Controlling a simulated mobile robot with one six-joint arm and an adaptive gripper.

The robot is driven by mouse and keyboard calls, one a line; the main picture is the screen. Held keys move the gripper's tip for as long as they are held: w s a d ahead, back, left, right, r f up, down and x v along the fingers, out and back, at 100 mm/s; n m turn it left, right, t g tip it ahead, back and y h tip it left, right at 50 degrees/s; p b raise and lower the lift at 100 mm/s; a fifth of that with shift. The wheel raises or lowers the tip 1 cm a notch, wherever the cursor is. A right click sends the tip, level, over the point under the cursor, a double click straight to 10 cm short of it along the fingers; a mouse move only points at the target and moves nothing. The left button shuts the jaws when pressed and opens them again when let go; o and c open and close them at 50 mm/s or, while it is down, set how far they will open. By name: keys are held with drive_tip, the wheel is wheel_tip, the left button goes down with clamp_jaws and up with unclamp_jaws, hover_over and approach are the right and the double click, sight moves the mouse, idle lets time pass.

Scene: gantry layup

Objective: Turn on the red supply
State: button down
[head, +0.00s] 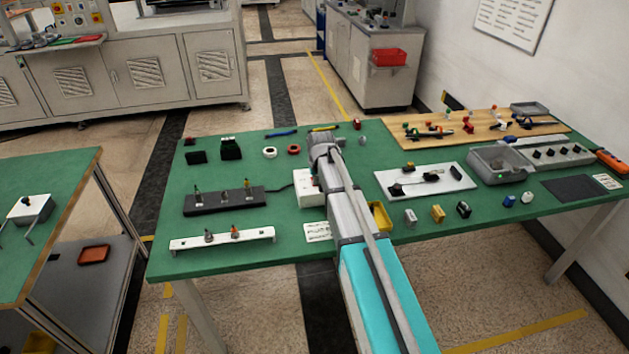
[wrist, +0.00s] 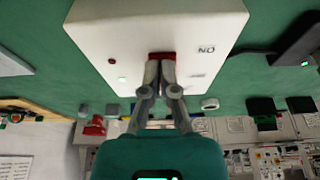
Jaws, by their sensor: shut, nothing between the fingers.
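The supply is a white box (head: 308,202) on the green table, partly hidden behind my arm in the head view. In the wrist view the white box (wrist: 100,30) fills the upper middle and appears upside down. A red switch (wrist: 161,55) sits in its face, with an "ON" label to its right. Two small spots, one red and one pale green, show on the left of that face. My gripper (wrist: 160,66) is shut and empty. Its fingertips are at the red switch and cover part of it; I cannot tell if they press it. The gripper is hidden in the head view.
A black strip with several upright parts (head: 225,201) lies left of the box, its cable running toward the box. A white rail (head: 222,240) lies in front of that. A yellow bin (head: 381,215) and a white board (head: 425,181) are to the right.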

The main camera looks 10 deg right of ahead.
drive_tip(key=shift+a+r+p, duration=0.1)
drive_tip(key=shift+r+p, duration=0.5)
drive_tip(key=shift+r, duration=0.15)
drive_tip(key=shift+r, duration=0.15)
drive_tip(key=p+v, duration=0.2)
drive_tip(key=p, duration=0.1)
drive_tip(key=p+v, duration=0.1)
drive_tip(key=v, duration=0.1)
drive_tip(key=shift+w+r, duration=0.1)
drive_tip(key=shift+w, duration=0.2)
drive_tip(key=s+p+v, duration=0.2)
drive_tip(key=p+v, duration=0.7)
idle(0.3)
idle(0.3)
drive_tip(key=s+d+g, duration=0.2)
drive_tip(key=s+g, duration=0.1)
drive_tip(key=s, duration=2)
drive_tip(key=shift+s+d+f, duration=0.25)
drive_tip(key=shift+f, duration=0.2)
